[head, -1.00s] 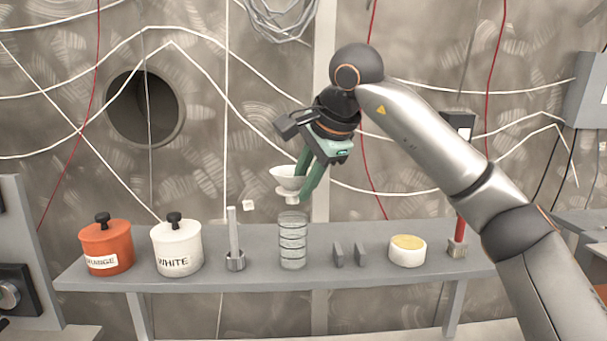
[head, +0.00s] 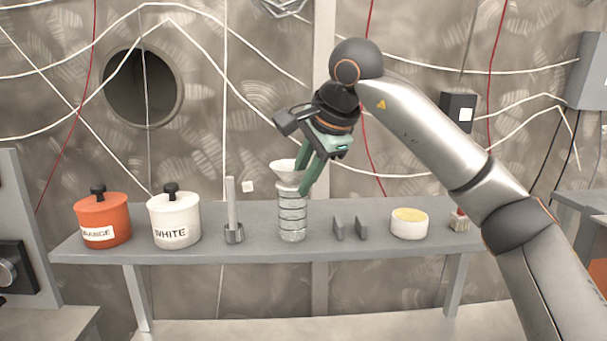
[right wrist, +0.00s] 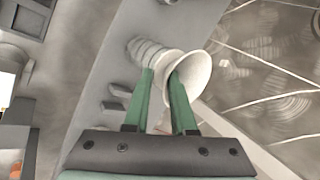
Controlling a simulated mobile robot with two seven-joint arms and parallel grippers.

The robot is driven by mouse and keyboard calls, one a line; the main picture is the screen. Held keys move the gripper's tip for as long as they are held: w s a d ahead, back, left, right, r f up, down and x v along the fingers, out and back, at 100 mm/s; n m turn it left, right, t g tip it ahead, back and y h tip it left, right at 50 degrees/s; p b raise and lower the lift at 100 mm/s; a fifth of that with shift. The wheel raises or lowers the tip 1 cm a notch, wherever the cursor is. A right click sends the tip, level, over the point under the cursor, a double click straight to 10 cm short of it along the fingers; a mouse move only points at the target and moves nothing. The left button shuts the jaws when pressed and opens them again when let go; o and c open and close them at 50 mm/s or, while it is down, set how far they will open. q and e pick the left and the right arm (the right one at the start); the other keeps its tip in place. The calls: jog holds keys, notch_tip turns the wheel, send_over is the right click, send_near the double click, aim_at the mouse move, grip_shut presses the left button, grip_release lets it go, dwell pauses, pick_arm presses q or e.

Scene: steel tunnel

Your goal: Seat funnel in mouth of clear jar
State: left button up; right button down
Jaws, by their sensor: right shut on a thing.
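The clear jar (head: 292,222) with ringed sides stands upright on the grey shelf, near its middle. The white funnel (head: 284,168) is upright directly above the jar, its lower part at the jar's mouth. I cannot tell how far its spout is inside. My right gripper (head: 305,180) is shut on the funnel, its green fingers coming down from the upper right. In the right wrist view the funnel's wide cone (right wrist: 193,76) shows by the fingertips (right wrist: 163,75), with the ringed jar (right wrist: 150,54) beyond it. My left gripper is not in view.
On the shelf (head: 385,247), an orange pot (head: 103,222) and a white pot (head: 175,225) stand at left, then an upright rod in a holder (head: 232,215). Right of the jar are two small grey plates (head: 338,228) and a white dish (head: 409,225) with yellow contents.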

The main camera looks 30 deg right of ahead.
jog(key=c, duration=0.7)
grip_release()
jog(key=shift+o, duration=0.2)
jog(key=v, duration=1.2)
jog(key=shift+r+p, duration=0.25)
jog(key=shift+p, duration=0.05)
jog(key=shift+s, duration=0.15)
